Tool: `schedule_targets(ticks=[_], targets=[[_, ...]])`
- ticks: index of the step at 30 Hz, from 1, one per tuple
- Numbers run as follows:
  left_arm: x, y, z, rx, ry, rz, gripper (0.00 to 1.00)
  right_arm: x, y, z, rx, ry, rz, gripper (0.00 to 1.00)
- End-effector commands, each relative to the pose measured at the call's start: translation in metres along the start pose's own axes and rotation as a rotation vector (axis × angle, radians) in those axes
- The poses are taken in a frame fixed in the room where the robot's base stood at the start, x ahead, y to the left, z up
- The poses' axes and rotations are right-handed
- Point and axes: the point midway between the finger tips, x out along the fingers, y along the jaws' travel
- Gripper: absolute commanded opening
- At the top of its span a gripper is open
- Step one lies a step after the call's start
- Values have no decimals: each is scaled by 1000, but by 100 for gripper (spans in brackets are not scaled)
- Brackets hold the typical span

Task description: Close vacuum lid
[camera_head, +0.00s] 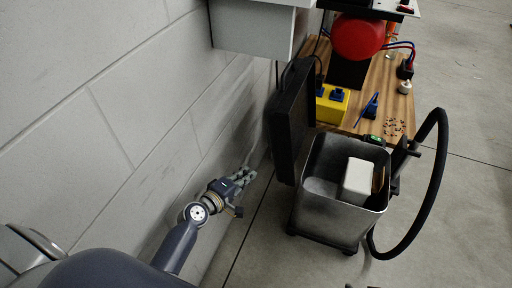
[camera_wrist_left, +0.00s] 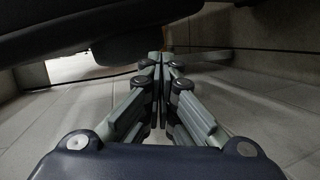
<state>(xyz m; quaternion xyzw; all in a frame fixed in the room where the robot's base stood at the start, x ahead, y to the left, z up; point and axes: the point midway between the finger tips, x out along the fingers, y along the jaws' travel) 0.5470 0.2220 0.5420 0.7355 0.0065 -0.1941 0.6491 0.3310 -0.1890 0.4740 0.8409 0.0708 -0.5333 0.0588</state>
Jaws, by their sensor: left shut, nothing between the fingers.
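The vacuum (camera_head: 338,222) is an open grey metal bin low on the floor, with a white block-shaped part (camera_head: 357,182) inside. Its black lid (camera_head: 291,122) stands upright on the bin's left side, hinged open near the wall. My left gripper (camera_head: 248,176) is shut and empty, left of the lid and apart from it in the head view. In the left wrist view the closed fingers (camera_wrist_left: 160,62) point forward, and a dark shape, likely the lid's underside, hangs over them at upper left. My right gripper is not in view.
A black hose (camera_head: 437,170) loops out at the bin's right. A wooden bench (camera_head: 391,100) behind it holds a yellow box (camera_head: 331,104) and a red round object (camera_head: 359,38). A block wall (camera_head: 110,90) runs close along the left. Floor at right is clear.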

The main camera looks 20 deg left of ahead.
Motion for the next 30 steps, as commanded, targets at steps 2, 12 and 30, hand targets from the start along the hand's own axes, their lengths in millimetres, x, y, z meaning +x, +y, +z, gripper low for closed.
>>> schedule_targets(ticks=[2, 12, 30], targets=[[6, 21, -8, -80, 3, 114, 0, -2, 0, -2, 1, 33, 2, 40], [-10, 96, -20, -249, -33, 338, 0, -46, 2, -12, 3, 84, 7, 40], [71, 127, -21, -252, -34, 341, 0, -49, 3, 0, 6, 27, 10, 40]])
